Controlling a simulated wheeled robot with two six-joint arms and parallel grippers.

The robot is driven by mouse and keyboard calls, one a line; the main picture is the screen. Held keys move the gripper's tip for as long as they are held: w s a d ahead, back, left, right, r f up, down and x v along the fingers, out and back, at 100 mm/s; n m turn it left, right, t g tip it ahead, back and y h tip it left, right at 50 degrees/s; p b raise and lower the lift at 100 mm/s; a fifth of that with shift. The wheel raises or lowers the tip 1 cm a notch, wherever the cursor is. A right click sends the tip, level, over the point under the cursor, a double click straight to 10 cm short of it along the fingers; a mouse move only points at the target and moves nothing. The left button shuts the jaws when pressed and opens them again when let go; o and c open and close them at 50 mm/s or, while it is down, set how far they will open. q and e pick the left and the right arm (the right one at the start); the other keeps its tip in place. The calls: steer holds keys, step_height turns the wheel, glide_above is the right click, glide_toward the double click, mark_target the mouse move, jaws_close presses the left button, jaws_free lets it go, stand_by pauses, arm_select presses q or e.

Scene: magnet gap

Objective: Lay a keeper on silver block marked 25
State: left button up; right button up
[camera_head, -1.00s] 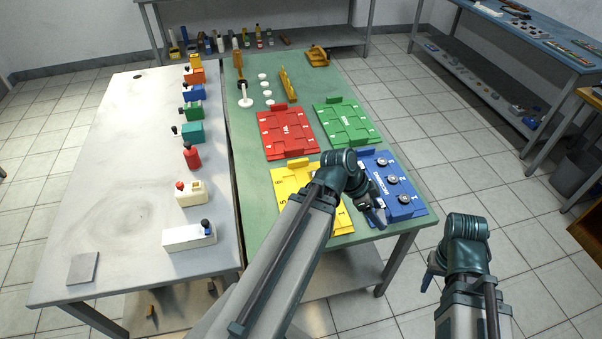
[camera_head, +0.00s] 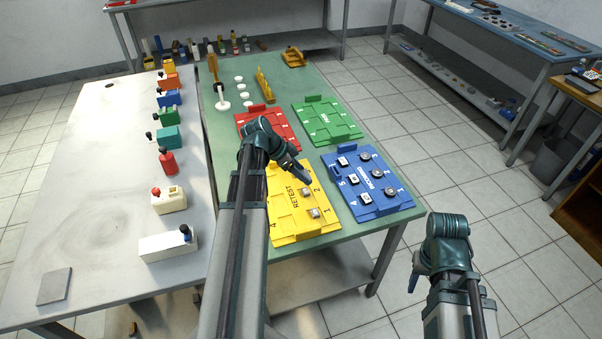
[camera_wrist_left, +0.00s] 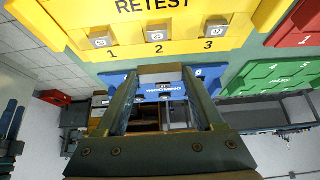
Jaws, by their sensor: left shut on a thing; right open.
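My left gripper (camera_head: 304,172) is over the far right side of the yellow RETEST tray (camera_head: 287,235). In the left wrist view its fingers (camera_wrist_left: 162,75) are shut on a flat grey bar (camera_wrist_left: 160,69), which looks like a keeper. That view shows silver blocks in the yellow tray at slot 1 (camera_wrist_left: 102,40), slot 2 (camera_wrist_left: 157,32) and slot 3 (camera_wrist_left: 215,28). Their tops carry small marks that I cannot read surely. No bar lies on these blocks. My right gripper (camera_head: 413,281) is open, low at the right, away from the table.
The blue INCOMING tray (camera_head: 350,205) holds several silver pieces, square and round. A red tray (camera_head: 285,131) and a green tray (camera_head: 327,119) lie behind. Bottles and boxes line the white table (camera_head: 90,200) at left.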

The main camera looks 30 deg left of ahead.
mark_target(307, 190)
arm_select(q)
steer(key=shift+f+b, duration=2.8)
steer(key=shift+f, duration=0.05)
steer(key=shift+f, duration=0.2)
steer(key=o, duration=1.5)
steer(key=c, duration=0.4)
steer(key=shift+r, duration=0.15)
step_height(307, 190, up, 4)
steer(key=p, duration=0.4)
steer(key=shift+r, duration=0.2)
